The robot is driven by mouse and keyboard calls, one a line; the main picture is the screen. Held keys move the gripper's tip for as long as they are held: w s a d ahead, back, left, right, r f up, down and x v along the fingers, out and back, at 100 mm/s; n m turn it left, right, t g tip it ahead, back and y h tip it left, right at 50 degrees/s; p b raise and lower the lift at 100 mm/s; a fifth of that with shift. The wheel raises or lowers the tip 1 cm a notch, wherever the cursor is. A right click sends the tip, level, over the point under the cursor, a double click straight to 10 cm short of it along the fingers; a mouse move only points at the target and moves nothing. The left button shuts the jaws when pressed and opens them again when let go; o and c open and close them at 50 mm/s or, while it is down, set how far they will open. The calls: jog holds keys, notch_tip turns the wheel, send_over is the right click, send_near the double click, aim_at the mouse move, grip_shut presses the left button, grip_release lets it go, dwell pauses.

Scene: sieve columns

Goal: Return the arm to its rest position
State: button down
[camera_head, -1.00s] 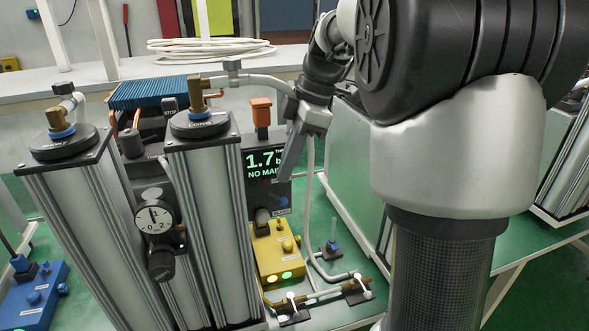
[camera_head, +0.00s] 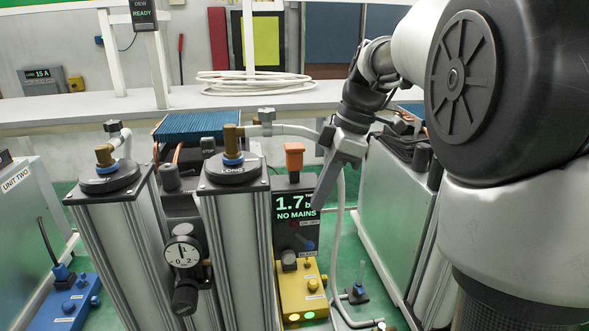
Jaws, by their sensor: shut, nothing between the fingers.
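My gripper (camera_head: 322,192) hangs from my arm in the right half of the view, with its fingers pointing down and to the left. It is shut and empty. The fingers overlap the right edge of a black display (camera_head: 296,232) reading "1.7" and "NO MAINS"; I cannot tell the gap in depth. My arm reaches in from the right and hides much of that side.
Two metal columns with black caps stand left of my gripper, one marked LONG (camera_head: 236,170). A gauge (camera_head: 182,252) and a yellow box (camera_head: 302,293) with lit green lamps sit low. A white hose (camera_head: 340,225) passes close to my gripper. A bench (camera_head: 60,110) runs behind.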

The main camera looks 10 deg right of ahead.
jog(key=s+f+m+t+h, duration=0.2)
jog(key=s+m+t, duration=0.3)
jog(key=s+m, duration=1.1)
jog(key=s+h, duration=0.1)
jog(key=s, duration=0.2)
jog(key=shift+s+h+p, duration=0.3)
jog(key=shift+f, duration=0.1)
